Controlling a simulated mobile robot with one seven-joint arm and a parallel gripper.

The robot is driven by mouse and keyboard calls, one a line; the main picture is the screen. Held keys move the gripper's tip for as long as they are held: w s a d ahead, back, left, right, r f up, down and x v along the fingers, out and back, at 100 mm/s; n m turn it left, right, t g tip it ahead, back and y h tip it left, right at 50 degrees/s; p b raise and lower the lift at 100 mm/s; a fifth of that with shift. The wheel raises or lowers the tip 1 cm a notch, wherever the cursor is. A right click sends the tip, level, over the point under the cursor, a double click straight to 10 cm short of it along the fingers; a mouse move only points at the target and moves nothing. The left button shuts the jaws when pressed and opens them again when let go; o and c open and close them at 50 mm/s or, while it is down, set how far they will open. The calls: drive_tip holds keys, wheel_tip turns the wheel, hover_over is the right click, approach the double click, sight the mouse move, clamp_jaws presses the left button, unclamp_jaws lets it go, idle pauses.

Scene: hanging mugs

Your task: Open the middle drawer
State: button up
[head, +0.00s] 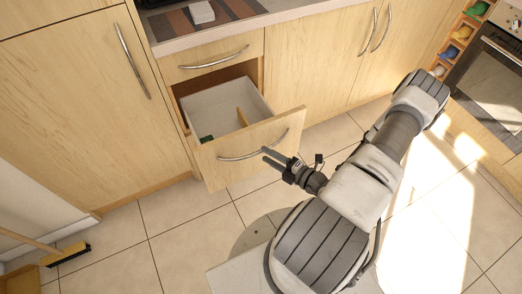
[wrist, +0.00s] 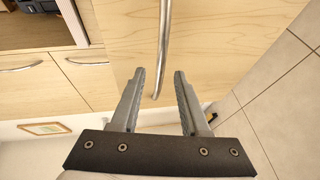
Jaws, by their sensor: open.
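The middle drawer (head: 258,141) is pulled well out of the cabinet in the head view, showing its white inside. Its curved metal handle (head: 236,158) is on the light wood front; the handle also shows in the wrist view (wrist: 164,35). My gripper (head: 269,156) is at the front of the drawer, by the right part of the handle. In the wrist view its two fingers (wrist: 158,74) are apart, with the handle's end reaching down between the tips. I cannot tell whether a finger touches the handle.
A closed top drawer (head: 213,57) sits above, under the counter (head: 270,19). A tall cabinet door (head: 75,95) is at left and an oven (head: 490,75) at right. A broom (head: 66,254) lies at lower left. The tiled floor (head: 180,250) before the drawer is clear.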

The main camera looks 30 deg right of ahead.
drive_tip(key=v, duration=0.7)
drive_tip(key=shift+s, duration=0.3)
drive_tip(key=shift+d+r, duration=0.1)
drive_tip(key=shift+r, duration=0.05)
